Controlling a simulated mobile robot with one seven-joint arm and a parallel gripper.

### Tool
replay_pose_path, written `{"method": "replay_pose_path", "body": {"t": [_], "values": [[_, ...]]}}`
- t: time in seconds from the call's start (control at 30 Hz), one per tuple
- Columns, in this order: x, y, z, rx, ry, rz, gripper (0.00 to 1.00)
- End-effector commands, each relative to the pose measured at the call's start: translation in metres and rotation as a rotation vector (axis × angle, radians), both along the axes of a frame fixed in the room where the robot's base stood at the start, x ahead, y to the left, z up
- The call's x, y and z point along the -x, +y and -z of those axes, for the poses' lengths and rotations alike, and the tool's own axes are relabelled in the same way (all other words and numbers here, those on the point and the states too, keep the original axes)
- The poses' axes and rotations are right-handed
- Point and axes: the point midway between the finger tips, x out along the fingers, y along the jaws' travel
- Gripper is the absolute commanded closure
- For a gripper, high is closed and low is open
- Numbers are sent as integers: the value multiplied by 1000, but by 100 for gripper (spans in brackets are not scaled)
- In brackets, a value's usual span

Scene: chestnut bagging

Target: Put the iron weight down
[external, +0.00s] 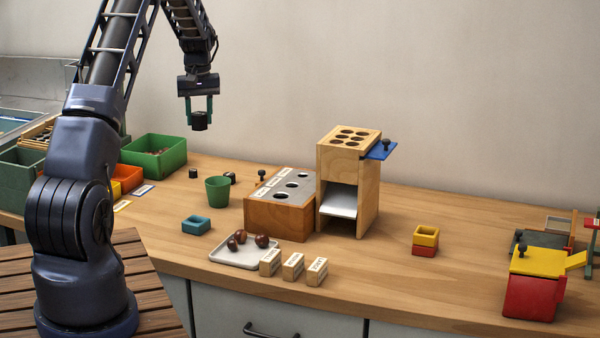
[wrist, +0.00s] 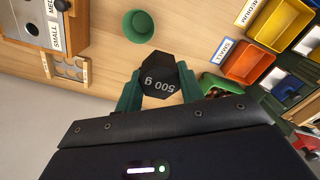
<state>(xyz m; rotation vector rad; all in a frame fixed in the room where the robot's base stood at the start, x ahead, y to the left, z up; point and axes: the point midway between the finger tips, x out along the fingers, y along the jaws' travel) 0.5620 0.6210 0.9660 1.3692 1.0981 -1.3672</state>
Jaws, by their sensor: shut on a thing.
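The iron weight (external: 200,122) is a dark block held in the air above the back left of the table. The weight hangs clear of the tabletop (wrist: 105,50). Below it are a green cup (external: 218,189), which also shows in the wrist view (wrist: 139,25), and small dark pieces (external: 193,173) on the table.
A green bin (external: 153,152) stands left of the cup. Orange (wrist: 250,62) and yellow (wrist: 280,24) bins are nearby. A wooden box with a grey holed top (external: 282,189) and a tall wooden tower (external: 349,180) stand to the right. A white tray (external: 238,259) holds several chestnuts.

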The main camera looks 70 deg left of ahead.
Motion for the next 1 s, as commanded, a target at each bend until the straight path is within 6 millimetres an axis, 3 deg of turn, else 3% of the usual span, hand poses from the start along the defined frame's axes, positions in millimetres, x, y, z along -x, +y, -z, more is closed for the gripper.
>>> {"method": "replay_pose_path", "body": {"t": [0.03,0.2,0.43,0.67,1.0], "values": [[-24,4,1,-1,0,9,100],[-93,10,1,-2,0,24,100],[-162,6,1,-1,0,39,100],[-187,3,6,0,0,42,100],[-188,2,69,2,0,43,100]]}}
